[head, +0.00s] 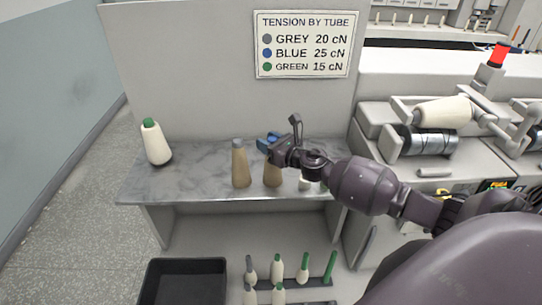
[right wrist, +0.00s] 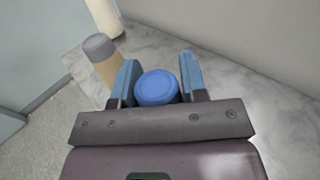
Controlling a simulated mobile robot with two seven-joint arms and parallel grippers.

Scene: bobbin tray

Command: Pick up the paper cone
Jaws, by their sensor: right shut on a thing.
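A tan cone with a blue top (head: 272,176) stands upright on the grey marbled shelf, its upper part largely covered by my right gripper (head: 270,143). In the right wrist view its round blue top (right wrist: 157,87) sits between the two blue fingers, and the right gripper (right wrist: 158,78) is shut on it. A similar tan cone with a grey top (head: 240,163) stands just to the left, apart from the gripper; it also shows in the right wrist view (right wrist: 106,65). My left gripper is not in view.
A cream cone with a green top (head: 157,145) stands at the shelf's left end. A small pale object (head: 305,184) is partly hidden under my right arm. Below are a black bin (head: 182,283) and several pegs with bobbins (head: 277,268). A back panel bears a tension sign (head: 306,45).

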